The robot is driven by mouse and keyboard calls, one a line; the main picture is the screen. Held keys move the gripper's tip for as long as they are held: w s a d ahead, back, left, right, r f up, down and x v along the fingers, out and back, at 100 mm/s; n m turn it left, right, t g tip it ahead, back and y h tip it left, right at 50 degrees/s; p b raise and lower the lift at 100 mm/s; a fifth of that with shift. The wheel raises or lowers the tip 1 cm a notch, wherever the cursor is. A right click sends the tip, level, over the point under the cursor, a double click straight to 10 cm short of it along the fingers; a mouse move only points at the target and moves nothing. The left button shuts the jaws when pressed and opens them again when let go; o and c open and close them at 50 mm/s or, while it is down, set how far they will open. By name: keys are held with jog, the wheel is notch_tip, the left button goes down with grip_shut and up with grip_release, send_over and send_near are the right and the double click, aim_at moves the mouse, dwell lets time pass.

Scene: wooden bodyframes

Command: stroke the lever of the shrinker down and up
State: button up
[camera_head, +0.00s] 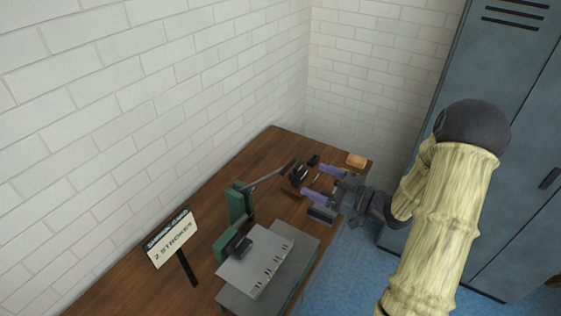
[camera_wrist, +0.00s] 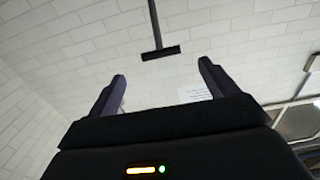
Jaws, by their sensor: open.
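The green shrinker (camera_head: 238,205) stands on the wooden bench in the head view. Its grey lever (camera_head: 268,178) slants away from the body toward the upper right, with a dark end. In the wrist view, a thin rod ending in a dark crossbar (camera_wrist: 160,52), which looks like the lever's handle, shows ahead of and between my fingers. My gripper (camera_head: 317,181) has purple fingers, spread apart and empty, to the right of the lever's end. The fingers also show in the wrist view (camera_wrist: 162,84). No contact between gripper and lever is visible.
A grey metal sheet (camera_head: 256,262) lies at the shrinker's front. A sign (camera_head: 172,239) reading "2 STROKES" stands at left. Small dark items (camera_head: 299,174) and an orange-brown block (camera_head: 356,160) lie at the bench's far end. Brick walls and a blue locker (camera_head: 510,120) bound the space.

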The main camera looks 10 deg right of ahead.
jog(key=p+x, duration=0.4)
jog(key=x, duration=0.8)
jog(key=shift+w+a, duration=0.15)
jog(key=shift+c, duration=0.4)
jog(key=c, duration=1.3)
jog(key=shift+f, duration=0.15)
